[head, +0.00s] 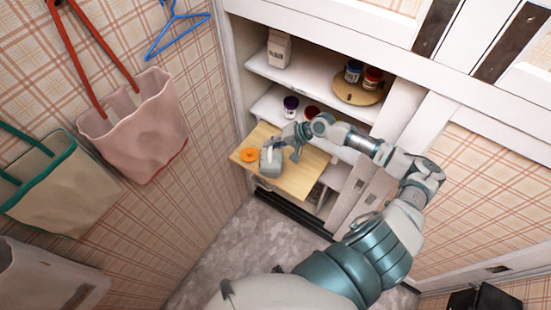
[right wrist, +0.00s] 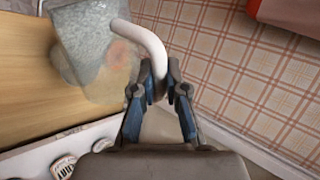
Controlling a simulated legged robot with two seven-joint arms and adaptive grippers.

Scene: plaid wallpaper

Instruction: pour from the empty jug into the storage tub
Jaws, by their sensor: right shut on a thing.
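The jug (head: 271,162) is a grey, see-through vessel with a white handle, over the pull-out wooden board. In the right wrist view the jug (right wrist: 88,45) shows at the top left, its curved white handle running between my fingers. My right gripper (head: 293,141) is shut on that handle; the fingertips (right wrist: 160,82) close around it in the wrist view. I cannot tell whether the jug touches the board or how far it tilts. I cannot pick out a separate storage tub with certainty. My left gripper is not in view.
The wooden board (head: 308,177) juts from a white cupboard, with an orange ring-shaped thing (head: 249,155) left of the jug. Shelves above hold a carton (head: 279,49), jars (head: 291,104) and a round turntable (head: 353,95). Bags (head: 140,125) hang on the left wall.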

